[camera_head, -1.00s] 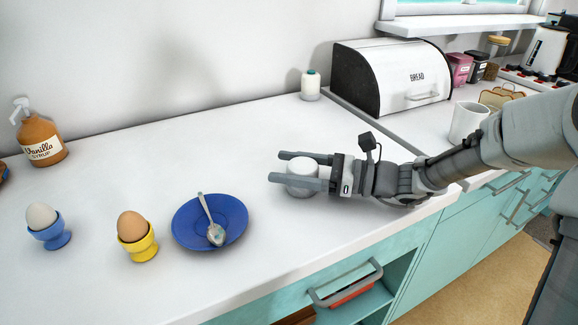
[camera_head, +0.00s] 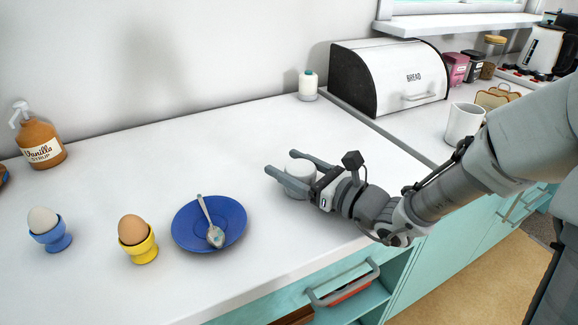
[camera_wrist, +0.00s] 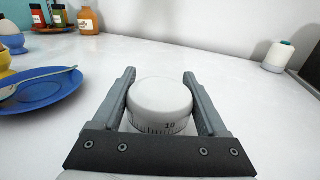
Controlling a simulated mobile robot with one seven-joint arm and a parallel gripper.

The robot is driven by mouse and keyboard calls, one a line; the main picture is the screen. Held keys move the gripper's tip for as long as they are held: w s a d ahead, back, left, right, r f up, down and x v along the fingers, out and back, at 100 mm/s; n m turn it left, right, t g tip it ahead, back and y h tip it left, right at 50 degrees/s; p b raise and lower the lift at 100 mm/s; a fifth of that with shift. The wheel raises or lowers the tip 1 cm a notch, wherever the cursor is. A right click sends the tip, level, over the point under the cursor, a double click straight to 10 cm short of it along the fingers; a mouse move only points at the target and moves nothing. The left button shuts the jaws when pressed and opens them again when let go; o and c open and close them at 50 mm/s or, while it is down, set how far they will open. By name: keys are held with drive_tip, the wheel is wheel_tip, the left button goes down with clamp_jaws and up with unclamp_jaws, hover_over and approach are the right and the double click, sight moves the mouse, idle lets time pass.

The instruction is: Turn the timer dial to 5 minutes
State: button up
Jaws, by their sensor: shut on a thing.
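The timer is a small white round dial (camera_wrist: 160,97) with dark tick marks on its side; a "10" shows toward its right in the wrist view. In the head view the timer (camera_head: 299,178) stands on the white counter, partly hidden by my gripper. My gripper (camera_head: 288,164) lies low over the counter, reaching in from the right, with one finger on each side of the timer. In the wrist view the fingers of my gripper (camera_wrist: 160,76) are shut on the dial. The other markings are too small to read.
A blue plate (camera_head: 182,232) with a spoon (camera_head: 209,219) lies left of the timer. Egg cups in yellow (camera_head: 143,250) and blue (camera_head: 57,239) hold eggs farther left.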

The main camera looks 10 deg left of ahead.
drive_tip(key=shift+t, duration=0.3)
drive_tip(key=o, duration=1.3)
drive_tip(key=shift+d, duration=0.1)
